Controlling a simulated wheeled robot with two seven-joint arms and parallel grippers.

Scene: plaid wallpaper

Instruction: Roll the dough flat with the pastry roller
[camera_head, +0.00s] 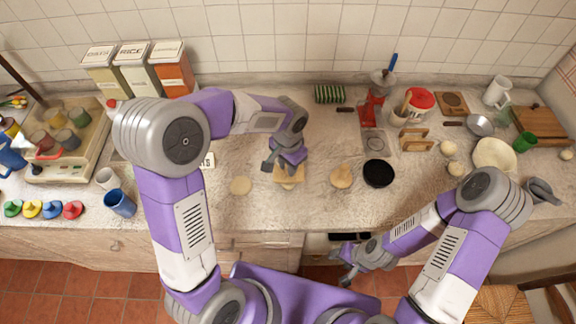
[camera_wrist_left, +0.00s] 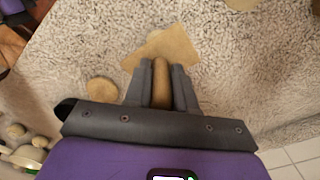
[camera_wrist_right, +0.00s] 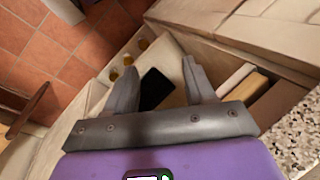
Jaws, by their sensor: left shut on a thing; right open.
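My left gripper (camera_head: 287,170) is over the counter. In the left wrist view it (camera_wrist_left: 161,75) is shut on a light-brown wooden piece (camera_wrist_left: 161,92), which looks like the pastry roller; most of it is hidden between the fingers. A flat, angular tan piece (camera_wrist_left: 172,47) lies just beyond the fingertips and also shows under the gripper in the head view (camera_head: 291,184). I cannot tell if it is dough or a board. A round, flat tan piece (camera_head: 240,186) lies to its left, and a tan mound (camera_head: 341,177) to its right. My right gripper (camera_head: 347,272) is open and empty, low before the counter.
A dark round pan (camera_head: 378,173) stands right of the mound. Tins (camera_head: 143,70), a scale-like tray (camera_head: 66,150), and cups (camera_head: 120,203) are at left. An open drawer (camera_wrist_right: 215,75) shows near the right gripper.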

